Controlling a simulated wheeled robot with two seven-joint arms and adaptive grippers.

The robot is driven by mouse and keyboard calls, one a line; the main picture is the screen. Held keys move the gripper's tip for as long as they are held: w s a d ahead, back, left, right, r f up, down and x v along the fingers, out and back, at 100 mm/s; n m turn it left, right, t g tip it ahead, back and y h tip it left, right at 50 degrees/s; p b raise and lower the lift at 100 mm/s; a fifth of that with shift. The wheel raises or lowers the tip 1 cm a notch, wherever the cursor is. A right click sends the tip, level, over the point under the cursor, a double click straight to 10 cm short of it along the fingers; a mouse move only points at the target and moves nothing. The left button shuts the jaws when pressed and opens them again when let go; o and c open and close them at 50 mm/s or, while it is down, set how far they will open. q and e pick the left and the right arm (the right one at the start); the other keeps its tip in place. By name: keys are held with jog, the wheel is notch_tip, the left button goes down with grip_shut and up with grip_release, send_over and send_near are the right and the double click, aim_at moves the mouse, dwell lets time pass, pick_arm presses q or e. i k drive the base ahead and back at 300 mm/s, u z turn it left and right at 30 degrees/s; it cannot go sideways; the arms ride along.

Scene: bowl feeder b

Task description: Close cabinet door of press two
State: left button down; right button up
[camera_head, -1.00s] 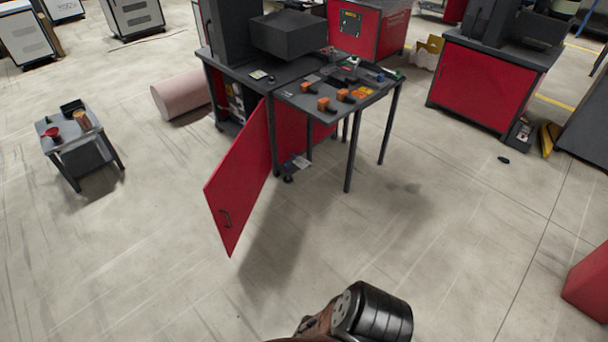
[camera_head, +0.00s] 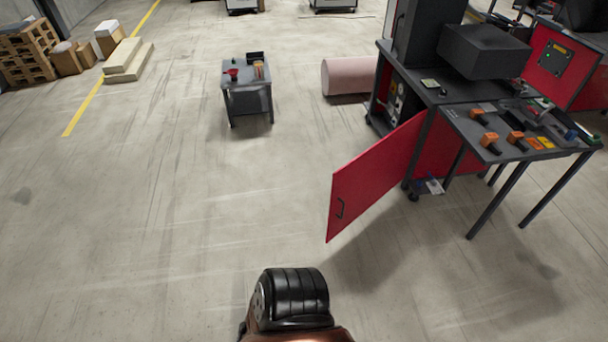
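The red cabinet door (camera_head: 376,176) of the press stands swung wide open, out over the floor in front of the press. Its dark handle (camera_head: 340,208) is near the lower free corner. The press (camera_head: 432,90) is dark grey with a red body, and part of its open inside shows at the left, behind the door. A part of my own arm shows at the bottom middle, in front of the door and apart from it. Neither gripper is in view.
A dark side table (camera_head: 572,150) with orange-handled tools adjoins the press at the right. A small grey table (camera_head: 246,76) with a red bowl stands further back. A pink cylinder (camera_head: 348,77) lies on the floor beside the press. The floor left of the door is clear.

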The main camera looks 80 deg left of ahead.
aim_at(357, 185)
jog(key=u, duration=2.15)
jog(key=i, duration=1.65)
jog(key=u, duration=2.1)
jog(key=k, duration=0.25)
jog(key=z, duration=0.05)
